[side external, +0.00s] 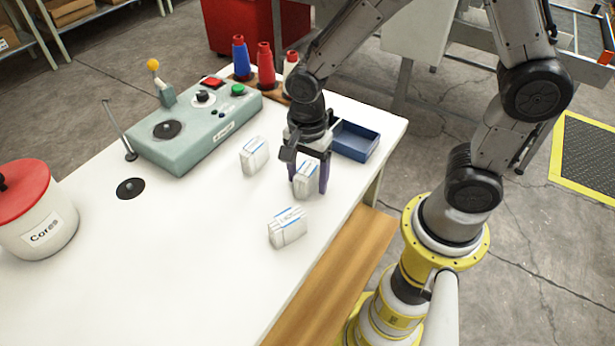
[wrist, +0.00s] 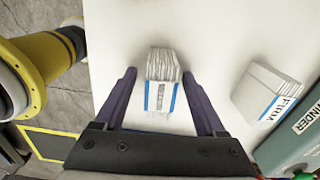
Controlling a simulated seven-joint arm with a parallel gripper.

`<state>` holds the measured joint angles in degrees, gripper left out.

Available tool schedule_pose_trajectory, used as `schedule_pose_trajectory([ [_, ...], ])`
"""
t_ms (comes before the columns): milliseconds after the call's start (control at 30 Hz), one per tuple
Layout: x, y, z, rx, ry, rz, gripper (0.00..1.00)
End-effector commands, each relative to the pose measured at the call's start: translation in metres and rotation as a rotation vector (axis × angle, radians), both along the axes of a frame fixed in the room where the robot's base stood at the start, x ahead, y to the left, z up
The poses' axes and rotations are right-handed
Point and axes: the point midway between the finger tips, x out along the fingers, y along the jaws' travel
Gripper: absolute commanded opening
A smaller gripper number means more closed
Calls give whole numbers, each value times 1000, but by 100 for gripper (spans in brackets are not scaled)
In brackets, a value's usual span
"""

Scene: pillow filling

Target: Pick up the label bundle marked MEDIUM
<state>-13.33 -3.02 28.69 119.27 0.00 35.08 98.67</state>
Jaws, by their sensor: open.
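My gripper (side external: 308,186) points down over the white table with its fingers apart. One white label bundle (side external: 306,174) with a blue stripe stands between the fingers. In the wrist view this bundle (wrist: 162,95) is between the two open fingers (wrist: 160,74), with a gap on each side. Its print is too small to read surely. A second bundle (side external: 254,156) stands to the left, near the teal machine; in the wrist view it (wrist: 268,92) seems to read FIRM. A third bundle (side external: 287,227) stands nearer the front; its print is unclear.
A blue tray (side external: 371,151) sits close behind my gripper. The teal winder machine (side external: 195,128) and thread cones (side external: 265,64) stand further back. A white Cores jar (side external: 40,222) with a red lid is far left. The table's front middle is clear.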

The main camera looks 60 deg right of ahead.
Motion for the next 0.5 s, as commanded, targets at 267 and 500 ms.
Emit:
schedule_pose_trajectory([
  [267, 0, 0, -1, 0, 0, 0, 62],
  [500, 0, 0, -1, 0, -1, 0, 18],
])
